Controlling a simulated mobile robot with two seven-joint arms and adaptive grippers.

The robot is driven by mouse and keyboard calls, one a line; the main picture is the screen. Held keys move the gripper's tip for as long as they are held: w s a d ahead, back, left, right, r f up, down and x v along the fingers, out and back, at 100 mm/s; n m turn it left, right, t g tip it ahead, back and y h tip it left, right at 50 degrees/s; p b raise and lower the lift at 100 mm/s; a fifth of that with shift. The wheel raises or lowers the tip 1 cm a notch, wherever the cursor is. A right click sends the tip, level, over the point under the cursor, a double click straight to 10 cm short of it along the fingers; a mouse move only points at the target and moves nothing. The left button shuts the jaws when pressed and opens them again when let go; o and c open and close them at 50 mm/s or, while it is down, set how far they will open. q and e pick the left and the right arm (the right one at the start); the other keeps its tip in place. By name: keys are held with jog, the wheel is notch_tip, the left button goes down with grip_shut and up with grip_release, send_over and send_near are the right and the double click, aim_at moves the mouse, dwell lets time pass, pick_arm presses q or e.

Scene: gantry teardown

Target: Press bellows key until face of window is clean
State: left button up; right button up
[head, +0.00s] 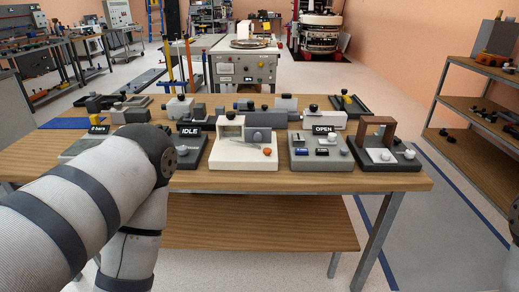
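I cannot tell for certain which part is the bellows key or which is the window. A cream unit (225,153) stands at the front middle of the wooden table (270,182). It has an upright frame with an opening, a grey block (258,136) and an orange knob (267,152). Whether any face on it is clean is too small to see. My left arm bends in front of the table's left part and covers some units there. Its gripper is out of the picture. Only a sliver of what seems my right arm shows at the right edge; its gripper is not seen.
A grey unit with an OPEN sign (324,129) and a dark unit with a brown frame (378,130) stand to the right. A unit with an IDLE sign (190,130) is to the left. More devices fill the table's back. Shelves (473,98) stand right; floor between is clear.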

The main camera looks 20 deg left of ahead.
pick_arm(q)
grip_shut()
dwell(1.2)
